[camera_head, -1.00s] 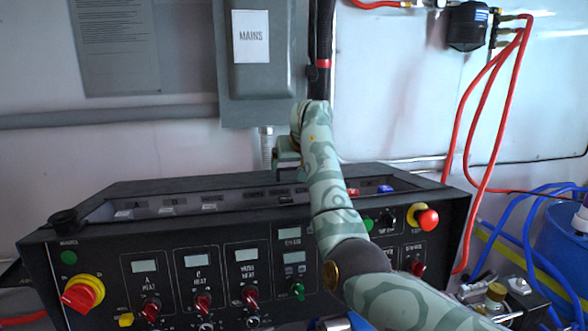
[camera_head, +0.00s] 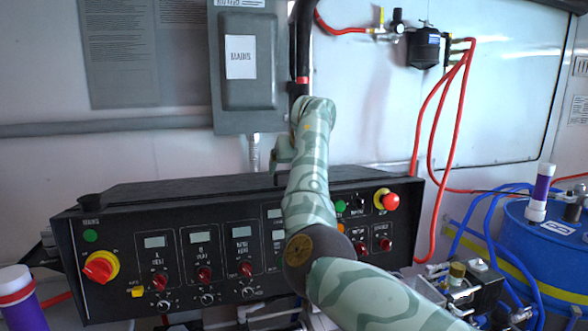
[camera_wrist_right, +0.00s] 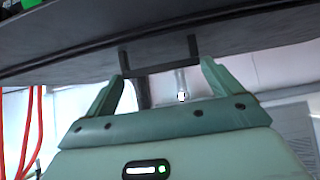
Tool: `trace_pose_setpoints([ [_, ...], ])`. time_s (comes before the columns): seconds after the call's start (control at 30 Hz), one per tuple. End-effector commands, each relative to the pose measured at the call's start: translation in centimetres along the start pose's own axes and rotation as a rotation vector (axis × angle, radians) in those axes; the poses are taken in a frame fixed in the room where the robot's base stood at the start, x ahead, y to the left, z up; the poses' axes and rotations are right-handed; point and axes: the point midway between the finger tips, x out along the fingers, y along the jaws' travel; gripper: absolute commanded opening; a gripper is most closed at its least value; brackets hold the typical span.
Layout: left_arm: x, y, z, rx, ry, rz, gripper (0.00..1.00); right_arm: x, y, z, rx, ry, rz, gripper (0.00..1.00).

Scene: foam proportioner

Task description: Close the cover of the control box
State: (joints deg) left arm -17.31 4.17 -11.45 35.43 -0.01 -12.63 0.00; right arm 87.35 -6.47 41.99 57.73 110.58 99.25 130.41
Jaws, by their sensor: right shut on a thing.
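The black control box (camera_head: 120,228) stands across the middle of the head view, its front full of knobs, small displays and buttons. Its dark cover (camera_head: 175,188) lies along the top, and no row of switches shows beneath it. Any small gap at its edge is hard to tell. My right gripper (camera_head: 281,166) is at the cover, partly hidden by my arm. In the right wrist view my right gripper (camera_wrist_right: 160,82) is shut on the black handle (camera_wrist_right: 160,69), which is fixed to the cover (camera_wrist_right: 60,62). My left gripper is not in view.
A grey mains box (camera_head: 246,95) is on the wall behind the control box. Red hoses (camera_head: 455,130) hang at the right, near a blue barrel (camera_head: 545,250) with blue hoses. A white and purple cylinder (camera_head: 18,300) stands at the lower left.

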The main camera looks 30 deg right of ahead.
Motion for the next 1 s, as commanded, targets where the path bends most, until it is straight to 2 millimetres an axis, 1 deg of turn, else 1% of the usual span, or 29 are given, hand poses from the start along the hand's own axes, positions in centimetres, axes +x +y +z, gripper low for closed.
trace_pose_setpoints([
  [0.1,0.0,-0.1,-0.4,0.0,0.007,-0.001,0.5,0.0,-0.1,0.0,0.0,-0.002,-0.004,0.5],
  [0.23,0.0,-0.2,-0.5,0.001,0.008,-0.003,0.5,0.0,-0.1,0.1,0.001,-0.003,-0.004,0.5],
  [0.27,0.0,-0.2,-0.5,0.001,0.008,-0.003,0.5,0.0,-0.1,0.1,0.001,-0.003,-0.004,0.93],
  [0.3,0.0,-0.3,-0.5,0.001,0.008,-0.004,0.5,0.0,-0.1,0.1,0.001,-0.003,-0.004,1.0],
  [0.53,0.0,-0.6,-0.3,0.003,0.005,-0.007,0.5,-0.1,-0.1,0.0,0.002,-0.002,-0.002,1.0],
  [0.67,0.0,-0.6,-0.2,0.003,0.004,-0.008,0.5,-1.3,-0.1,-0.1,0.002,0.001,-0.001,1.0],
  [0.77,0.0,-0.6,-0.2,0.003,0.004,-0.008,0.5,-3.4,-0.1,-0.1,0.004,0.004,-0.001,1.0],
  [1.0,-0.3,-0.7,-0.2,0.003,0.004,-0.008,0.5,-10.1,-0.1,-0.1,0.004,0.005,-0.004,1.0],
])
